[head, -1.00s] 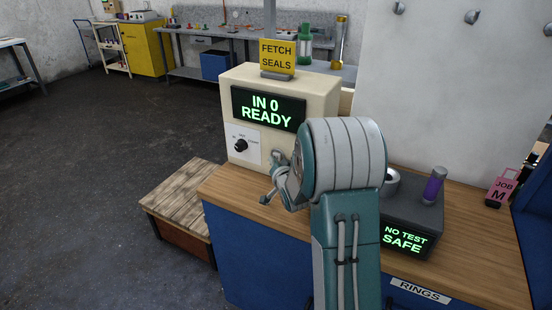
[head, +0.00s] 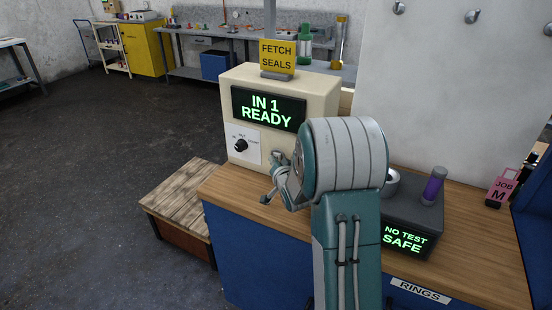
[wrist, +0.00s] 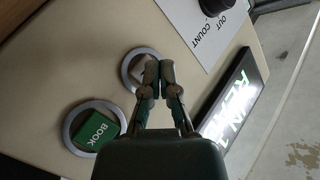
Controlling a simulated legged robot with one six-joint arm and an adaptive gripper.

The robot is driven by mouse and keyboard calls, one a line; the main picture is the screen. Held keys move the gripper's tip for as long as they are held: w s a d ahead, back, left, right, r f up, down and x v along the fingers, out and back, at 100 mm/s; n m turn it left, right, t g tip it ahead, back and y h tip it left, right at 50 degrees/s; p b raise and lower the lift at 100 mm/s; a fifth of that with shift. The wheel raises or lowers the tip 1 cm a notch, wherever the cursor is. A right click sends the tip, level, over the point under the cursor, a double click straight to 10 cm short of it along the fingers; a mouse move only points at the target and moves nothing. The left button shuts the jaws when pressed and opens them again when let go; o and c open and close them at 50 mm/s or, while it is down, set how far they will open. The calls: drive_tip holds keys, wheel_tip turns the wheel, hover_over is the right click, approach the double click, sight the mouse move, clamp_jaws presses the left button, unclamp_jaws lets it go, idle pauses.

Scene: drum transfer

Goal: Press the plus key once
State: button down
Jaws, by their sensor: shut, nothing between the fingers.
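The cream machine (head: 290,85) stands on the bench, its display (head: 268,108) reading "IN 1 READY". In the wrist view, a ringed round key (wrist: 127,73) lies behind my gripper's fingertips (wrist: 159,70). Its face is mostly covered, so I cannot read a plus mark on it. A ringed green key marked BOOK (wrist: 95,135) is beside it, lower left. My gripper is shut and empty, its tips over the edge of the covered key; I cannot tell whether they touch. In the head view, my arm hides the key area and most of my gripper (head: 268,198).
A black selector knob (head: 241,145) on a white plate is left of my gripper. A grey tester (head: 408,215) reading "NO TEST SAFE" with a purple cylinder (head: 433,186) stands to the right. A wooden-topped platform (head: 180,200) is at the bench's left.

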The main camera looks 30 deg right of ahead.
drive_tip(key=shift+s+a, duration=0.55)
drive_tip(key=shift+a, duration=0.3)
drive_tip(key=shift+s+a, duration=0.55)
drive_tip(key=shift+a, duration=0.25)
drive_tip(key=shift+s+a, duration=0.55)
drive_tip(key=shift+a, duration=0.3)
idle(0.3)
drive_tip(key=w+d, duration=0.2)
drive_tip(key=d, duration=0.1)
drive_tip(key=w+d, duration=0.1)
drive_tip(key=d, duration=0.1)
drive_tip(key=shift+w+f, duration=0.1)
drive_tip(key=shift+w, duration=0.05)
idle(0.6)
idle(1.3)
